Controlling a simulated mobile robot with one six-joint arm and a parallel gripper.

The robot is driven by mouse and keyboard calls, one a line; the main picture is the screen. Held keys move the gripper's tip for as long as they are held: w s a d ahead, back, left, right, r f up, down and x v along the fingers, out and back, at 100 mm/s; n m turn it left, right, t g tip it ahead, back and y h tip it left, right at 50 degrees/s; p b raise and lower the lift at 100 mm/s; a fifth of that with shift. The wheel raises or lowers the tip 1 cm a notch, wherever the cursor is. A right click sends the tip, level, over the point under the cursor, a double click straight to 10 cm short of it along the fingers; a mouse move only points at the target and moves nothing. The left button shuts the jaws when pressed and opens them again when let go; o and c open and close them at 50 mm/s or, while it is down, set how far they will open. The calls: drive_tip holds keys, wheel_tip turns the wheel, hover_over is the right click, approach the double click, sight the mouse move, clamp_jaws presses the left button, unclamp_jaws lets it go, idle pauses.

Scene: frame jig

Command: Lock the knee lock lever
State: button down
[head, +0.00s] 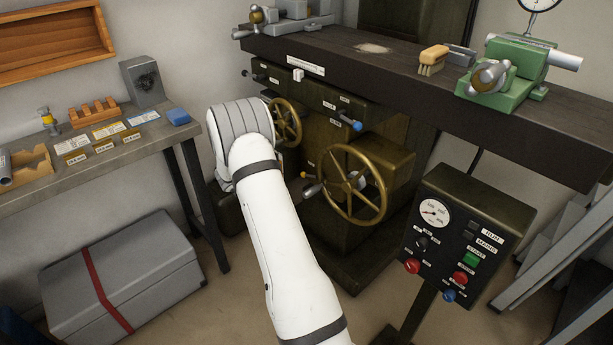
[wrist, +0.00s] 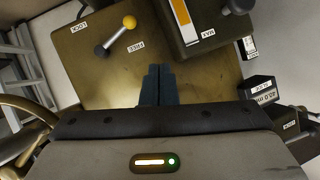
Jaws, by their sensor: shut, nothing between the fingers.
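In the head view a small yellow knob (head: 304,174) shows beside my white arm, which hides my gripper.
A large brass handwheel (head: 352,186) and a smaller one (head: 287,122) stand close to my arm. A control box (head: 462,235) is at the right. A dark block with an orange-and-white strip (wrist: 182,22) borders the lever's face. A workbench (head: 95,160) stands left.

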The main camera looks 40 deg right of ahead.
drive_tip(key=shift+m+g+h, duration=0.4)
drive_tip(key=shift+m+g, duration=0.2)
drive_tip(key=shift+g, duration=0.3)
drive_tip(key=d+f, duration=0.2)
drive_tip(key=d, duration=0.1)
drive_tip(key=d+f, duration=0.2)
drive_tip(key=d, duration=0.2)
drive_tip(key=d+f+b, duration=0.1)
drive_tip(key=d+f, duration=0.2)
drive_tip(key=d, duration=0.1)
drive_tip(key=shift+s, duration=0.25)
